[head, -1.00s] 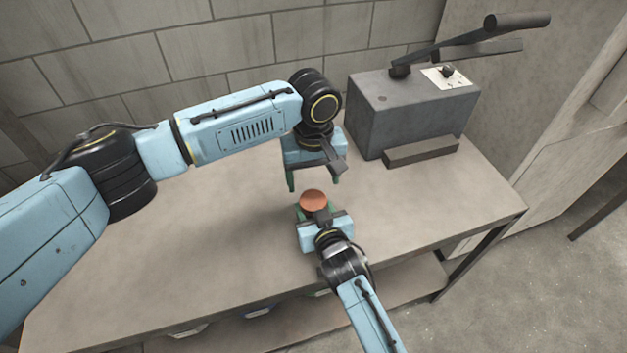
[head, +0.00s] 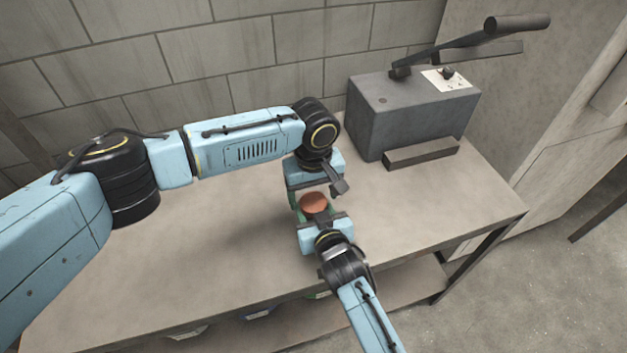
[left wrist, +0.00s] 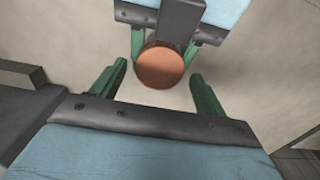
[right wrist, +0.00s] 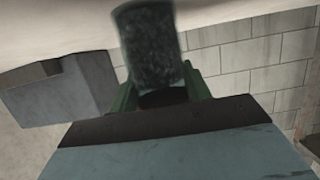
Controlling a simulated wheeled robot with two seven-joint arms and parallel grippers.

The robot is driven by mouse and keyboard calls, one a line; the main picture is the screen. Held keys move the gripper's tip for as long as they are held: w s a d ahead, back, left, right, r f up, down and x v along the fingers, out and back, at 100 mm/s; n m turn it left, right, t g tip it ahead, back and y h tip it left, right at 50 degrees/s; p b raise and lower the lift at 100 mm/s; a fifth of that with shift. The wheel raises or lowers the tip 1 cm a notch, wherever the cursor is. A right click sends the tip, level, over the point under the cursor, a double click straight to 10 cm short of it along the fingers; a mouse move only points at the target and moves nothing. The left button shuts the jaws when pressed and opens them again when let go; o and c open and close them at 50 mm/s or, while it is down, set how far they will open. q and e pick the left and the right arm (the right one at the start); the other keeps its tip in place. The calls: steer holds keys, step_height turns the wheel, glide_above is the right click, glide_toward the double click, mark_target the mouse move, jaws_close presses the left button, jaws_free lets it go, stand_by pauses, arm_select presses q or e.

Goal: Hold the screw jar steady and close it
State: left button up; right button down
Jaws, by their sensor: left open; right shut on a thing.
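The jar shows its round orange-red top (head: 314,203) in the head view; the same top shows in the left wrist view (left wrist: 160,67). My right gripper (head: 316,214) is shut on the jar, its green fingers on either side. In the right wrist view a dark speckled rounded body (right wrist: 150,45), seemingly the jar's side, stands between the fingers. My left gripper (left wrist: 157,88) is open, pointing down, with its green fingers apart on either side of the top. The seam between top and jar body is hidden.
A grey metal box (head: 412,115) with a dark lever (head: 470,47) and a low front ledge (head: 420,153) stands at the back right of the bench (head: 430,200). A block wall (head: 200,50) is behind. The bench top around the grippers is clear.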

arm_select(q)
steer(key=shift+f, duration=0.85)
steer(key=shift+c, duration=0.2)
steer(key=c, duration=1)
steer(key=o, duration=1.1)
steer(key=shift+r, duration=2.3)
steer(key=o, duration=0.5)
steer(key=shift+r, duration=0.1)
